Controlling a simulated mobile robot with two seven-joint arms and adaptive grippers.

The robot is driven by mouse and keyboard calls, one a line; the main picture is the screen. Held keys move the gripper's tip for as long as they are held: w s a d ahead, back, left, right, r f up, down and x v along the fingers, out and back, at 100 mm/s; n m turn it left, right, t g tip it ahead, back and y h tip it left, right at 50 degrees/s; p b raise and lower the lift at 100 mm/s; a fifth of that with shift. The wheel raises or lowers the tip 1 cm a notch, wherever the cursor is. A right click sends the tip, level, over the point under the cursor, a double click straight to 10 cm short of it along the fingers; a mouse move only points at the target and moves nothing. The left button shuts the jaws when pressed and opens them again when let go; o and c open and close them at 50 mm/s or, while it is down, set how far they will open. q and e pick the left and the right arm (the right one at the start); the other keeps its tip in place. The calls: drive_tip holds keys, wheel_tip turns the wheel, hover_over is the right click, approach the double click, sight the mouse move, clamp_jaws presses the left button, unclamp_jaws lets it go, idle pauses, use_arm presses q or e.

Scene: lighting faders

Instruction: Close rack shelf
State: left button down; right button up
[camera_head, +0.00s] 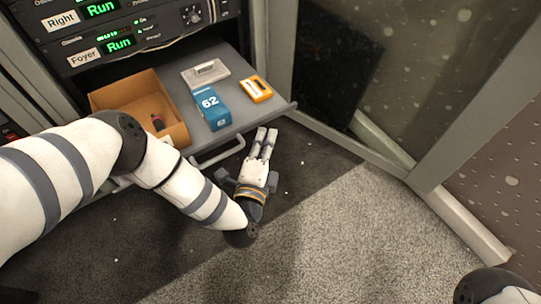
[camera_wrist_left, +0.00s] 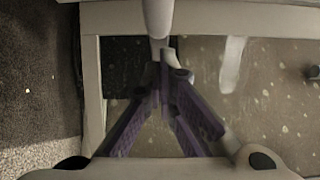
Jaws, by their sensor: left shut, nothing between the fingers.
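The rack shelf (camera_head: 243,118) is a grey pull-out tray that stands out from the rack. Its front edge carries a pale bar handle (camera_head: 222,156), partly hidden by my left arm. My left gripper (camera_head: 267,133) is shut and empty, with its fingertips close to the front edge near the shelf's right corner, right of the handle. I cannot tell whether they touch the edge. In the left wrist view the gripper's fingers (camera_wrist_left: 162,60) come together below a pale horizontal bar. My right gripper is out of view.
On the shelf are an open cardboard box (camera_head: 125,98), a blue box marked 62 (camera_head: 210,108), a yellow device (camera_head: 256,89) and a clear case (camera_head: 205,73). Rack units (camera_head: 130,38) sit above. A framed panel (camera_head: 375,70) stands right; carpet (camera_head: 330,235) in front is free.

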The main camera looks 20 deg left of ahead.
use_arm(q)
drive_tip(key=shift+w+a, duration=0.3)
drive_tip(key=shift+a, duration=0.1)
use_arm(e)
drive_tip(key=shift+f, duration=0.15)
